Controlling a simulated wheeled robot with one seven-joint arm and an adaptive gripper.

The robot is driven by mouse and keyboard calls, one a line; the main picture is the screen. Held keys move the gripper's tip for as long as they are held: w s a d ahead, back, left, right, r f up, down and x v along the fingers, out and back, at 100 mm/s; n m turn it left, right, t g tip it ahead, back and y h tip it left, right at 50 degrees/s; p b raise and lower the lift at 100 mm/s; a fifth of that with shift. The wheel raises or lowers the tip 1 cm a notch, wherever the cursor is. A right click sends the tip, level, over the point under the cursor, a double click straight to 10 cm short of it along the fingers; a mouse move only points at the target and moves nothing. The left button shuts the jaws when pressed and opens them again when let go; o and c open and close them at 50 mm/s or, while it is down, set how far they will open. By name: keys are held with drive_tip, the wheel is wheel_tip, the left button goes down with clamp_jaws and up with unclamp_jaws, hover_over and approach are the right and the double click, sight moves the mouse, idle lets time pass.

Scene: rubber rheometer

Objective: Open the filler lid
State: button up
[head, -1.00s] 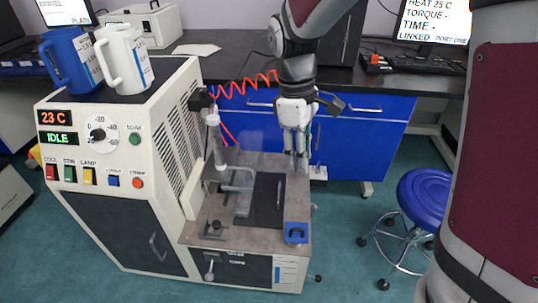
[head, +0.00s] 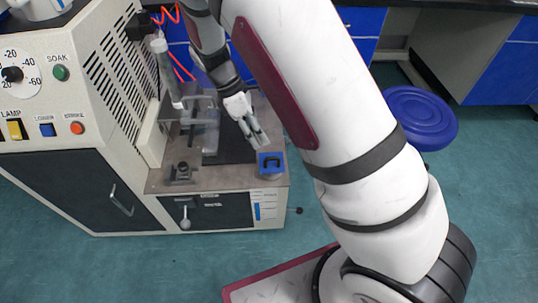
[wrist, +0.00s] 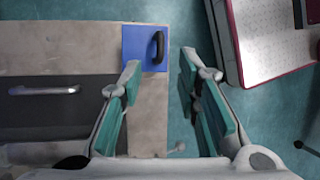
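The filler lid is probably the blue square plate (head: 264,172) with a black handle, at the front right corner of the machine's metal top. It appears closed and flat. In the wrist view the blue plate (wrist: 136,45) is ahead of the fingers, and its black handle (wrist: 158,47) lies between their lines. My gripper (head: 257,139) is open and empty, just behind and above the lid in the head view. It also shows in the wrist view (wrist: 163,66), with its left fingertip overlapping the plate's near edge. I cannot tell the height gap or any contact.
A grey upright cylinder (head: 166,70) and clear guard stand on the machine top to the left. A dark panel with a silver bar handle (wrist: 45,90) lies left of the gripper. A blue stool (head: 420,115) stands at right. Open floor surrounds the machine's front.

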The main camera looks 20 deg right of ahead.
sight(269, 153)
drive_tip(key=b+x, duration=0.2)
drive_tip(key=x, duration=0.6)
clamp_jaws()
